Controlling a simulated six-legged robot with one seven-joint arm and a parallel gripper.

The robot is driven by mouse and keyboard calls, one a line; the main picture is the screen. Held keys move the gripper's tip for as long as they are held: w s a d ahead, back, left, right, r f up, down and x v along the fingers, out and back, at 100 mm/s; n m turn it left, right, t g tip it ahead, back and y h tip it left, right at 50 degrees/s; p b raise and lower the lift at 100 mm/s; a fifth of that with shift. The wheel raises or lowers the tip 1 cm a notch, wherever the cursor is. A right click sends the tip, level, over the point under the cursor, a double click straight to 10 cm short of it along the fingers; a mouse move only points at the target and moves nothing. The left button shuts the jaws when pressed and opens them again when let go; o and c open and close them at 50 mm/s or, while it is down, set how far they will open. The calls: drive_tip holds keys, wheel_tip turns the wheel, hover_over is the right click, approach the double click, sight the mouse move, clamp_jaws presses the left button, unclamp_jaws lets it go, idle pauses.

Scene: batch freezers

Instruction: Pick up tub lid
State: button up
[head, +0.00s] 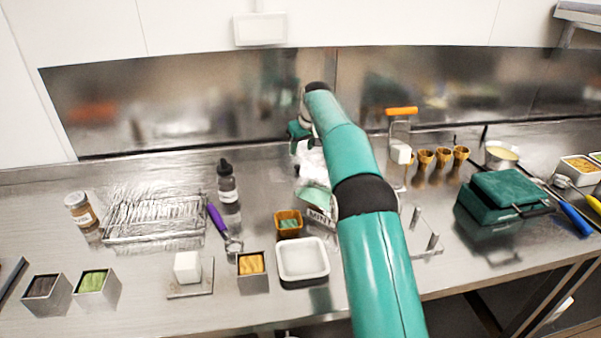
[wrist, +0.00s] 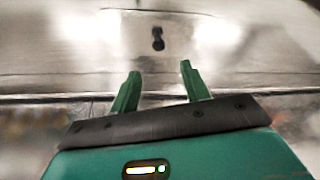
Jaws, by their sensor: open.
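I cannot make out a tub lid for certain in either view. In the head view my arm reaches over the counter toward the back, and the fingertips are not clearly seen.
Right are a metal stand (head: 428,232), several cones (head: 442,157) and a green box (head: 503,197). A steel backsplash (head: 200,100) runs behind.

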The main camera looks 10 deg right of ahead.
sight(297, 166)
drive_tip(key=x, duration=0.3)
drive_tip(key=shift+w+f, duration=0.2)
drive_tip(key=shift+f, duration=0.1)
drive_tip(key=shift+s+x, duration=0.15)
drive_tip(key=shift+x, duration=1.35)
drive_tip(key=shift+s+x, duration=0.15)
drive_tip(key=shift+x, duration=1.35)
drive_tip(key=shift+d, duration=0.1)
clamp_jaws()
